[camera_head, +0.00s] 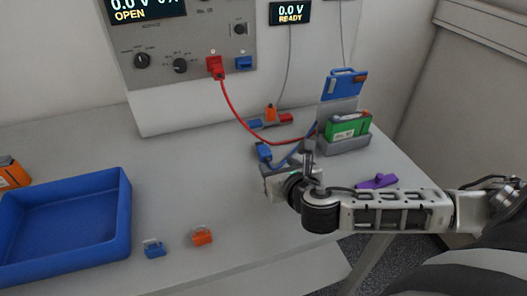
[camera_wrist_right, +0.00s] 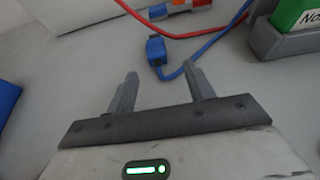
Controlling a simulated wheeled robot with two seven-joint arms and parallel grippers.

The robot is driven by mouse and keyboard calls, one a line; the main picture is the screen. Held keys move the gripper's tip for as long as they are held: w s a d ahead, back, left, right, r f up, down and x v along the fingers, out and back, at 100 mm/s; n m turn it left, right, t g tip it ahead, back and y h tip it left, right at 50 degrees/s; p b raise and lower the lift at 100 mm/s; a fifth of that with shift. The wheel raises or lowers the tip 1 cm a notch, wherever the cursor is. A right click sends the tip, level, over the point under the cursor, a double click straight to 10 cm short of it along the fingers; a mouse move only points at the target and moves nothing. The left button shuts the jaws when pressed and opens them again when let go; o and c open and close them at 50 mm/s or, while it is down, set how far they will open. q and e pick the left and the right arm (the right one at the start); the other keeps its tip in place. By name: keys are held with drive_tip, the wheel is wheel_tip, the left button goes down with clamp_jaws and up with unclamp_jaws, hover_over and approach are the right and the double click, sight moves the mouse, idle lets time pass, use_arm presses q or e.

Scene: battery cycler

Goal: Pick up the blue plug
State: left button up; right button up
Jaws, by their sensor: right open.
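The blue plug (camera_head: 264,151) lies on the table at the end of a blue cable, left of the battery holder. In the right wrist view the blue plug (camera_wrist_right: 156,50) is ahead of the fingertips, between their lines. My right gripper (camera_head: 287,165) is just in front of the plug, low over the table. In the right wrist view its two fingers (camera_wrist_right: 160,75) are apart with nothing between them. The plug appears clear of both fingers. My left gripper is not seen.
A green battery (camera_head: 348,128) sits in a grey holder (camera_head: 346,146) with a raised blue clip (camera_head: 344,84). A red cable (camera_head: 247,125) runs from the panel's red plug (camera_head: 215,66). A blue tray (camera_head: 65,262) stands left. Small orange (camera_head: 202,237), blue (camera_head: 154,250) and purple (camera_head: 376,182) pieces lie on the table.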

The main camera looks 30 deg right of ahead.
sight(267, 158)
drive_tip(key=shift+a+x, duration=0.15)
drive_tip(key=shift+x, duration=1.35)
drive_tip(key=shift+a+x, duration=0.1)
drive_tip(key=shift+x, duration=1.4)
drive_tip(key=c, duration=1)
